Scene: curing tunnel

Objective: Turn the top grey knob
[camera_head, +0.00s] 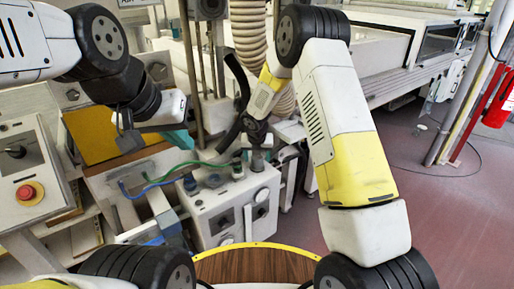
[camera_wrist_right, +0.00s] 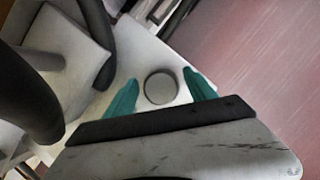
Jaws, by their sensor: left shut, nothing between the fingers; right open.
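A round grey knob (camera_wrist_right: 160,88) sits on a white surface in the right wrist view. My right gripper (camera_wrist_right: 160,79) is open, with one teal finger on each side of the knob and a visible gap to each. In the head view, my right arm reaches down over the white control box (camera_head: 222,212), and its fingers are hard to make out there. I cannot tell for sure which knob in the head view is the one between the fingers. My left gripper (camera_head: 180,138) is shut and empty, above and left of the box.
Green and blue hoses (camera_head: 205,163) run to the box top. A ribbed beige duct (camera_head: 248,35) stands behind my right arm. A panel with a red button (camera_head: 28,192) is at left. A round wooden top (camera_head: 255,267) lies in front. Open floor (camera_head: 420,190) is at right.

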